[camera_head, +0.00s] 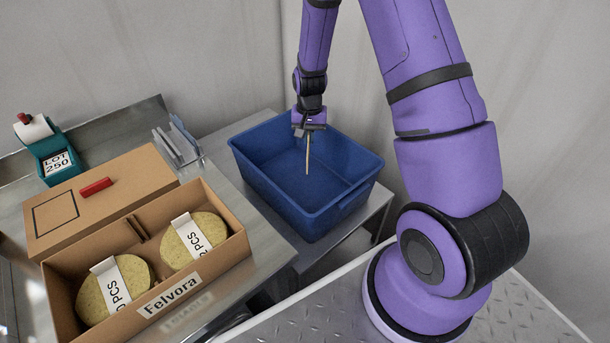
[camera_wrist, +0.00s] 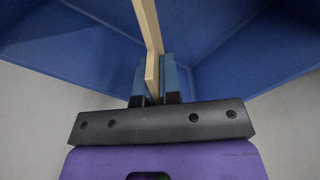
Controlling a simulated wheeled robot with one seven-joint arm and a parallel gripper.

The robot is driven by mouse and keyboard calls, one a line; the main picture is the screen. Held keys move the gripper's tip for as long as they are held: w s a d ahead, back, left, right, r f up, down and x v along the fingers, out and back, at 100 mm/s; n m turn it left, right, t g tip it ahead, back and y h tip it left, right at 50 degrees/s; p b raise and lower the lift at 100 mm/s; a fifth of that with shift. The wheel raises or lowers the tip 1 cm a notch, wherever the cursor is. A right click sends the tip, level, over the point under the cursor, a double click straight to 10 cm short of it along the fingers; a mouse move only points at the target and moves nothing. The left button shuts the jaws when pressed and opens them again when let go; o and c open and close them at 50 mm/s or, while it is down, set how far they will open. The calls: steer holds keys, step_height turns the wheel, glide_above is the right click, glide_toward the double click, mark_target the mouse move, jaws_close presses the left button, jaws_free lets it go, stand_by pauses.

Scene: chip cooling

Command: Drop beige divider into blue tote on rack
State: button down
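My gripper (camera_head: 309,128) is over the blue tote (camera_head: 338,197), pointing down into it. In the wrist view, my gripper (camera_wrist: 157,93) is shut on the beige divider (camera_wrist: 148,38), a thin strip between the two blue-grey fingers. In the head view, the beige divider (camera_head: 308,155) shows as a thin upright strip hanging below the fingers, inside the outline of the tote opening. The tote stands on a grey metal rack (camera_head: 377,203). It looks empty, and its blue walls (camera_wrist: 235,45) fill most of the wrist view.
At left, an open cardboard box (camera_head: 205,268) holds round yellow chip stacks with white paper bands. Behind it lies a flat cardboard lid (camera_head: 130,192) with a red marker (camera_head: 96,187). A teal label dispenser (camera_head: 54,152) and a small metal holder (camera_head: 180,145) stand farther back.

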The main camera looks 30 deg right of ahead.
steer(key=shift+f, duration=0.95)
steer(key=c, duration=1.2)
jaws_free()
step_height(320, 180, up, 11)
steer(key=shift+f, duration=0.1)
